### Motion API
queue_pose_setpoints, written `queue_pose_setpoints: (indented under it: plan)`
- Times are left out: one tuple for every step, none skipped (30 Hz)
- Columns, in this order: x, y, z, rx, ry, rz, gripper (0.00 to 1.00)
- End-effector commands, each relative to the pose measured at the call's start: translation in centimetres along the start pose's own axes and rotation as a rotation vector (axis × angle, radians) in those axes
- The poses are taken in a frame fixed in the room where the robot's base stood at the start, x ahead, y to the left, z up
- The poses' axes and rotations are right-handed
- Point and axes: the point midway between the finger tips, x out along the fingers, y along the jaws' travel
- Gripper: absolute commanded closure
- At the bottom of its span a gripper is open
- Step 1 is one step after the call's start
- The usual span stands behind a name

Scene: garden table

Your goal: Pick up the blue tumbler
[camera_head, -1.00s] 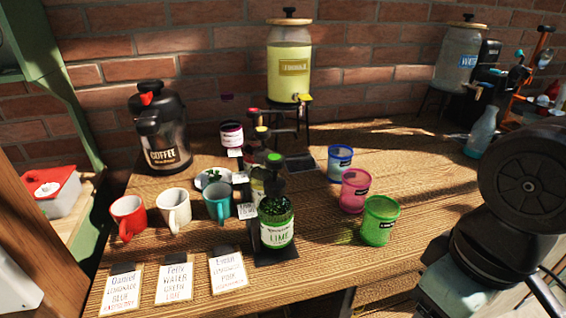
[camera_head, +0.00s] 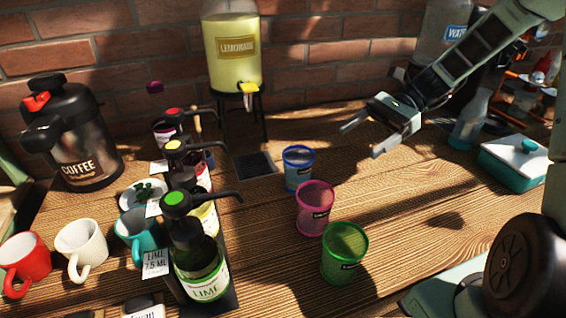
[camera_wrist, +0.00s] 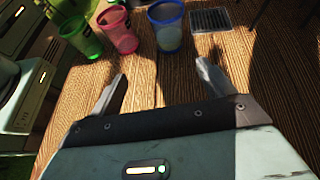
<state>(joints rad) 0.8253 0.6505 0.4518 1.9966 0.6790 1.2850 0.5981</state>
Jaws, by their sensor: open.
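The blue tumbler (camera_head: 299,168) stands upright on the wooden table, behind the pink tumbler (camera_head: 315,207) and the green tumbler (camera_head: 345,252). My gripper (camera_head: 361,139) is open and empty, above the table to the right of the blue tumbler and apart from it. In the wrist view the blue tumbler (camera_wrist: 166,27) stands beyond my open fingers (camera_wrist: 161,77), between their directions. The pink tumbler (camera_wrist: 118,30) and green tumbler (camera_wrist: 80,36) stand to its left there.
A lemonade dispenser (camera_head: 232,50) on a stand is behind, with a dark drip tray (camera_head: 254,165) below. Syrup pump bottles (camera_head: 200,262) and mugs (camera_head: 80,245) are at left. The table right of the tumblers is clear.

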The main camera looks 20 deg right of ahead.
Motion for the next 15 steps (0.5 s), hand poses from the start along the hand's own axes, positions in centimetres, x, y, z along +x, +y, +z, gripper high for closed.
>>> queue_pose_setpoints:
  plan:
    - [-0.6,-0.3,0.0,0.019,-0.035,-0.018,0.19]
    - [-0.8,-0.4,0.1,0.026,-0.05,-0.026,0.19]
    - [-0.8,-0.5,0.2,0.033,-0.064,-0.032,0.19]
    - [-0.6,-0.6,0.3,0.037,-0.071,-0.034,0.19]
    - [-0.3,-0.6,0.3,0.039,-0.075,-0.034,0.19]
    - [0.3,-0.6,0.4,0.04,-0.078,-0.033,0.19]
    - [0.8,-0.6,0.5,0.04,-0.078,-0.033,0.19]
    - [1.4,-0.6,0.6,0.04,-0.078,-0.032,0.19]
    - [2.3,-0.7,0.6,0.04,-0.077,-0.031,0.19]
    - [3.0,-0.7,0.7,0.04,-0.077,-0.03,0.19]
    - [3.6,-0.7,0.7,0.04,-0.075,-0.03,0.19]
    - [4.4,-0.7,0.8,0.039,-0.075,-0.031,0.19]
    - [5.1,-0.8,0.8,0.039,-0.077,-0.03,0.19]
    - [5.7,-0.8,0.8,0.039,-0.075,-0.03,0.19]
    - [6.5,-0.8,0.9,0.039,-0.074,-0.029,0.19]
